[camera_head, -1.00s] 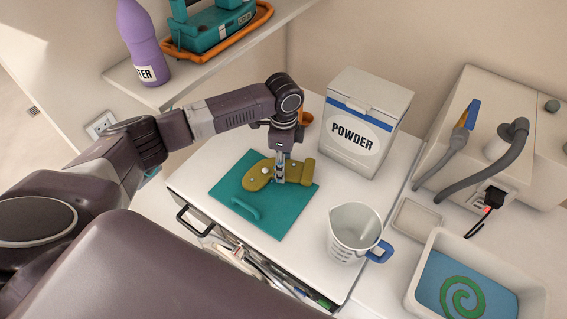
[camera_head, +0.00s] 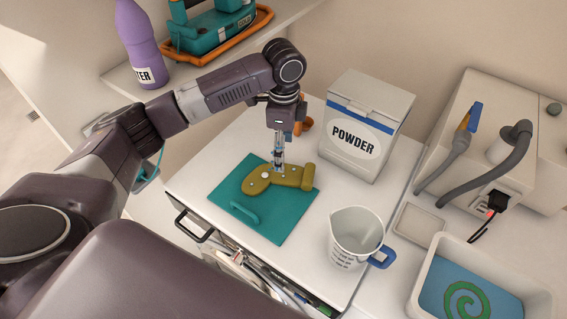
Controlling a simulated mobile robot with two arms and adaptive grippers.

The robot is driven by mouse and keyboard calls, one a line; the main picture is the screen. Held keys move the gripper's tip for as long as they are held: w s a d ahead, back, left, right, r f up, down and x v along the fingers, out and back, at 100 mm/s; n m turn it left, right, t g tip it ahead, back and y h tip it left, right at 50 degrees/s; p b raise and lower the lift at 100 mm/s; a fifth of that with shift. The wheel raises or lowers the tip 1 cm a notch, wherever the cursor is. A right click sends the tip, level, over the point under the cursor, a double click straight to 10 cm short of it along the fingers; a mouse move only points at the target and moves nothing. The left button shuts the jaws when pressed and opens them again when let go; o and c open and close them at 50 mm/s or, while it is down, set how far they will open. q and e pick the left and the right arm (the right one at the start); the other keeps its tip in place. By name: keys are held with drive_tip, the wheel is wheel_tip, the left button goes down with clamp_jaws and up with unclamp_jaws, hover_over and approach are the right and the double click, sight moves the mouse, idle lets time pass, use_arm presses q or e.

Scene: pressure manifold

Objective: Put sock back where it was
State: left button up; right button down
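My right gripper is not in view.
A white powder box (camera_head: 366,128) stands behind the board. A measuring jug (camera_head: 354,238) stands to the right, near a tray of blue liquid (camera_head: 421,290). An open drawer (camera_head: 262,272) lies below the counter's front edge. A purple bottle (camera_head: 144,50) stands on the shelf.

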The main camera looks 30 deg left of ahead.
use_arm(q)
wheel_tip(320, 180, up, 4)
drive_tip(key=shift+f, duration=0.1)
idle(0.5)
